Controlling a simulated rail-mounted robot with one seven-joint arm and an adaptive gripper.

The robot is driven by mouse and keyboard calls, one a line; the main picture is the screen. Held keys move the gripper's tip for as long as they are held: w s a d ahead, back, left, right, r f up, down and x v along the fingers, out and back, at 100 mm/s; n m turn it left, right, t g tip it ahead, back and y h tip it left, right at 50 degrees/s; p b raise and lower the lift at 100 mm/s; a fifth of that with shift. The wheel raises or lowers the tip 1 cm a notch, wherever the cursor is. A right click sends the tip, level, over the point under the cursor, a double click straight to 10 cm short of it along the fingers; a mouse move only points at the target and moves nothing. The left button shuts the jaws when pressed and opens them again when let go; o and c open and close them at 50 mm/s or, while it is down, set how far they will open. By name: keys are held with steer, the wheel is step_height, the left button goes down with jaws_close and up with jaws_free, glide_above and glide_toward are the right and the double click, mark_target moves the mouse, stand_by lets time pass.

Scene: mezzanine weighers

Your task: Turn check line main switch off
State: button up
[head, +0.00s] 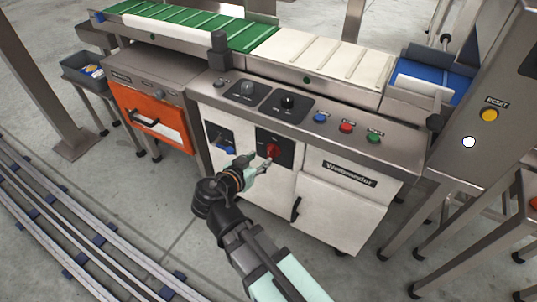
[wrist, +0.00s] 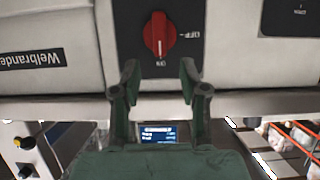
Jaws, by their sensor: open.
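A red rotary switch (head: 273,150) sits on a dark plate on the white cabinet front under the conveyor. In the upside-down wrist view the red knob (wrist: 159,36) shows a white line pointing down to the "ON" mark. An "OFF" mark is to its right in that picture. My gripper (head: 262,164) is just in front of the knob in the head view. In the wrist view my gripper's two fingers (wrist: 160,78) are apart and empty, just below the knob, with no visible contact. Part of the switch plate is hidden by the gripper in the head view.
A second dark plate with a blue switch (head: 226,146) is left of the red one. Blue, red (head: 346,127) and green buttons line the console above. A "Welbrandender"-like label (head: 347,174) marks the panel at right. Floor rails (head: 70,235) run at lower left.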

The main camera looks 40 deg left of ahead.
mark_target(269, 152)
steer(key=b+x, duration=0.1)
steer(key=x, duration=0.5)
steer(key=shift+w+f, duration=0.15)
steer(key=shift+w, duration=0.2)
steer(key=shift+c, duration=0.4)
jaws_close()
